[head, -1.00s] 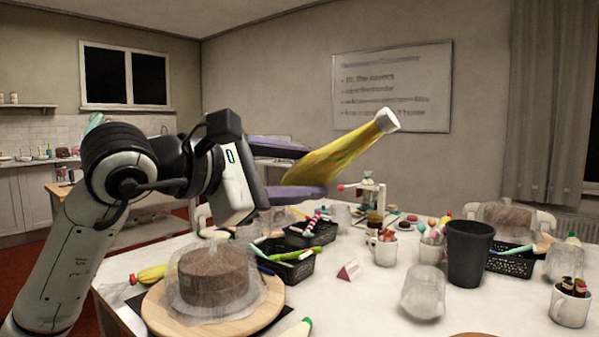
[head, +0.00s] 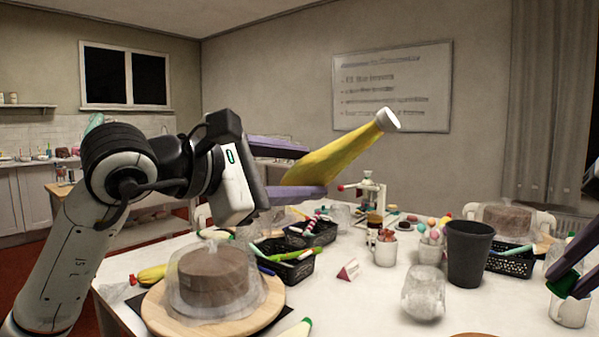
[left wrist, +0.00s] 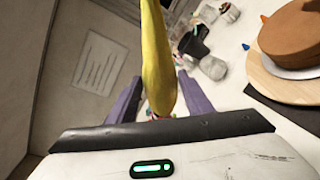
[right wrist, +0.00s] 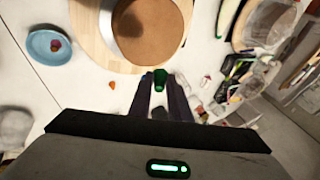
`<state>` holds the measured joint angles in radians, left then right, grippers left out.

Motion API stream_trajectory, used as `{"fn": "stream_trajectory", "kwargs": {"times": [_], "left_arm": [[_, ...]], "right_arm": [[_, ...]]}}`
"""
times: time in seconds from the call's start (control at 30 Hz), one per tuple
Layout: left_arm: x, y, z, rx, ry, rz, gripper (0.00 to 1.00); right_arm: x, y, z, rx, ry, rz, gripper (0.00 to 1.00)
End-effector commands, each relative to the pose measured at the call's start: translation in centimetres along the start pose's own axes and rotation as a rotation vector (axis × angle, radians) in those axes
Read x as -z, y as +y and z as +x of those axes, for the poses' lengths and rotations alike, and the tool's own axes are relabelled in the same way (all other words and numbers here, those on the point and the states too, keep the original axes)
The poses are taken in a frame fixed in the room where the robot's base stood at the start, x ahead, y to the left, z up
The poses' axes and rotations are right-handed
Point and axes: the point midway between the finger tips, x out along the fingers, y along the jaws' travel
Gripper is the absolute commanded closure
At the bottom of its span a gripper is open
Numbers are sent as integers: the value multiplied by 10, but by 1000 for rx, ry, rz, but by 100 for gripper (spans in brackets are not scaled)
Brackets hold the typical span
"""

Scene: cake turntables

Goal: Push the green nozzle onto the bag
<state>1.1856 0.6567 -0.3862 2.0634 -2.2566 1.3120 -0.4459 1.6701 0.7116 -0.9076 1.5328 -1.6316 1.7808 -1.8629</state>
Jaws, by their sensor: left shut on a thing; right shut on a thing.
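The yellow piping bag (head: 345,150) is held up in the air by my left gripper (head: 315,172), which is shut on its lower body. The bag tilts up to the right, and its white end (head: 388,120) points at the whiteboard. In the left wrist view the bag (left wrist: 157,65) runs up between the fingers. My right gripper (head: 566,282) is at the right edge of the head view, shut on the green nozzle (head: 562,286). In the right wrist view the nozzle (right wrist: 160,76) sits between its fingertips. The nozzle is well apart from the bag, lower and to the right.
A covered brown cake stands on a wooden turntable (head: 160,312) at the front left. A black cup (head: 469,255), a white mug (head: 385,251), a clear jar (head: 423,293) and black baskets (head: 286,266) crowd the white table. The air between the grippers is clear.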

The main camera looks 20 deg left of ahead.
Motion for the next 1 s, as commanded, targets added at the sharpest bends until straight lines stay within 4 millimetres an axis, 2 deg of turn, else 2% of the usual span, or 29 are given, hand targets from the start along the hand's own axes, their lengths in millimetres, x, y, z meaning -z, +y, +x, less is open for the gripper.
{"fn": "stream_trajectory", "kwargs": {"times": [0.1, 1.0], "left_arm": [[-1, 1, 0, -3, -2, 0, 65], [-1, 1, 0, -3, -2, 0, 65]], "right_arm": [[-4, -25, -20, 55, -7, -2, 99], [-32, -201, -156, 446, -64, -9, 99]]}}
